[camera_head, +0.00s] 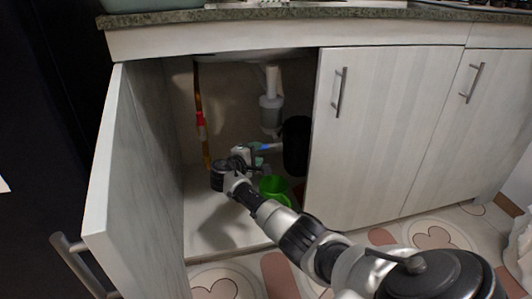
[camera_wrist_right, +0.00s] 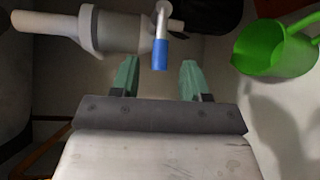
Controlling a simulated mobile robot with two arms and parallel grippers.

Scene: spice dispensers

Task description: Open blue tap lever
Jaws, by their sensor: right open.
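The blue tap lever (camera_head: 267,147) is a small blue-sleeved handle inside the open under-sink cabinet. In the right wrist view the blue sleeve (camera_wrist_right: 160,55) sits at the end of a bent silver rod, close to the fingertips and between them in the picture. I cannot tell how far beyond them it is. My right gripper (camera_head: 257,154) reaches into the cabinet, and its two green fingers (camera_wrist_right: 158,74) are apart with nothing held. The hand partly hides the tap in the head view. My left gripper is not in view.
The left cabinet door (camera_head: 135,175) stands open; the right door (camera_head: 365,140) is shut. A white drain trap (camera_head: 271,108) hangs above. A red-marked pipe (camera_head: 201,122) runs at the left.

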